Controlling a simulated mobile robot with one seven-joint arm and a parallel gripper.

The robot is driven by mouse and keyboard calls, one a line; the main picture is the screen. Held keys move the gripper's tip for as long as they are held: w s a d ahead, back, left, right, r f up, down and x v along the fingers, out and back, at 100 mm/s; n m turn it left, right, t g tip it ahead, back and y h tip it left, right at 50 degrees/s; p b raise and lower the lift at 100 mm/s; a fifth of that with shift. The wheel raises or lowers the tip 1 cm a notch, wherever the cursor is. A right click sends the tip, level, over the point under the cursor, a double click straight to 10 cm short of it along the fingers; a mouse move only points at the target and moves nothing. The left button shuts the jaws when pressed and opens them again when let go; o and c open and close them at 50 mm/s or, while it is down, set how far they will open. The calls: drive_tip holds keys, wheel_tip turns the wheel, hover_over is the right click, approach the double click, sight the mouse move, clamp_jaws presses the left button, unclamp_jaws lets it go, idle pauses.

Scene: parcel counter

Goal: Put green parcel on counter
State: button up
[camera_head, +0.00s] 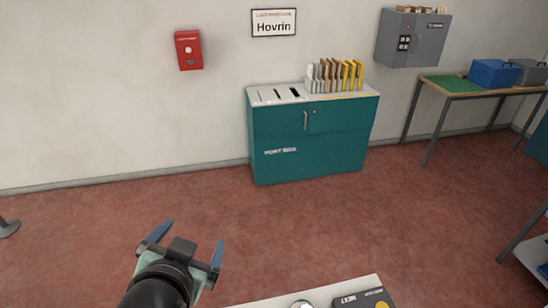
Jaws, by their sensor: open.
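My gripper (190,239) is at the lower left, with its two blue fingers spread apart and nothing visible between them. Pale green patches show beside the dark wrist; I cannot tell whether they belong to my gripper or to something behind it. No green parcel can be clearly made out. A pale flat top (270,302), perhaps the counter, shows at the bottom edge to the right of my gripper. Most of it is cut off by the frame.
A dark box (362,300) lies on the pale top. A teal cabinet (310,140) with upright envelopes stands against the wall. A table (485,91) at the right bears a blue bin (493,73) and a grey bin (529,72). The red floor between is clear.

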drive_tip(key=w+d+r+n+t, duration=0.1)
drive_tip(key=d+r+t, duration=0.35)
drive_tip(key=r, duration=0.85)
drive_tip(key=w+d+r+n+t, duration=0.1)
drive_tip(key=d+r+t, duration=0.35)
drive_tip(key=r, duration=0.85)
drive_tip(key=s+d+r+t, duration=0.2)
drive_tip(key=s+r, duration=0.1)
drive_tip(key=r, duration=0.2)
drive_tip(key=s+d+r+n+t+h, duration=0.1)
drive_tip(key=s+d+r+t, duration=0.1)
drive_tip(key=r, duration=0.3)
drive_tip(key=s+d+r+t, duration=0.2)
drive_tip(key=s+r, duration=0.1)
drive_tip(key=r, duration=0.2)
drive_tip(key=shift+s+d+h, duration=0.25)
drive_tip(key=shift+s+h, duration=0.15)
wheel_tip(320, 180, down, 7)
drive_tip(key=b, duration=0.6)
drive_tip(key=shift+b, duration=0.4)
drive_tip(key=shift+a, duration=0.1)
